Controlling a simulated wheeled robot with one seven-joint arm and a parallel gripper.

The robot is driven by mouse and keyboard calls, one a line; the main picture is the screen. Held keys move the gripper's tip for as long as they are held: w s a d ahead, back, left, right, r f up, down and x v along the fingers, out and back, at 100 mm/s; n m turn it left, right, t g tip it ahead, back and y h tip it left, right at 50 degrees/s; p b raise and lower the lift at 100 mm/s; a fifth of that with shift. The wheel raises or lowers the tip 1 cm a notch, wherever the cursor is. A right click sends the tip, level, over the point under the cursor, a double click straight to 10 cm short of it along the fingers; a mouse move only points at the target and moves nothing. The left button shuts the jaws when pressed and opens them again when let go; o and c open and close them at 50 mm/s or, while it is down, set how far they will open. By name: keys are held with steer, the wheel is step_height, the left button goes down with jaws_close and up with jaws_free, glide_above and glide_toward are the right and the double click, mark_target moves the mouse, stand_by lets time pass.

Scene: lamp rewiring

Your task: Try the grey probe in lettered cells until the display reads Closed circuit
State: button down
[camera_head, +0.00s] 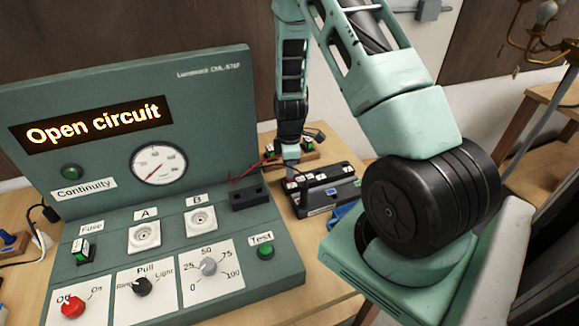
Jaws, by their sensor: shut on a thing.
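The display (94,124) on the green test panel reads "Open circuit" in lit orange letters. A black block (332,198) with pale labels along its top lies on the table right of the panel; its cells and letters are too small to read. My gripper (291,165) points down at the block's far left part, close above it. It is shut on the grey probe, which is mostly hidden by the jaws. I cannot tell whether the probe tip touches a cell. Red and dark leads (254,168) run near my gripper.
The panel (205,85) carries a round gauge (159,164), sockets A (144,235) and B (201,221), a red knob (73,306) and a green Test button (265,252). A holder with small coloured parts (311,141) stands behind the block. A brass lamp (540,40) is at the upper right.

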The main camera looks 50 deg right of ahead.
steer(key=shift+f+b, duration=0.3)
steer(key=shift+f, duration=0.05)
steer(key=c, duration=1.2)
jaws_free()
steer(key=shift+c, duration=0.2)
step_height(320, 180, up, 17)
steer(key=b, duration=0.3)
steer(key=shift+r+b, duration=0.2)
steer(key=shift+b, duration=0.15)
steer(key=s+a+b, duration=0.1)
steer(key=s+a, duration=0.6)
steer(key=a, duration=0.4)
steer(key=s+a+m+b, duration=0.1)
steer(key=s+a, duration=0.6)
steer(key=a, duration=0.5)
steer(key=s+a+m+b, duration=0.1)
steer(key=s+a, duration=0.6)
steer(key=a, duration=0.5)
steer(key=shift+s+a+r+y, duration=0.15)
steer(key=shift+s+a+y, duration=0.05)
steer(key=shift+y, duration=0.1)
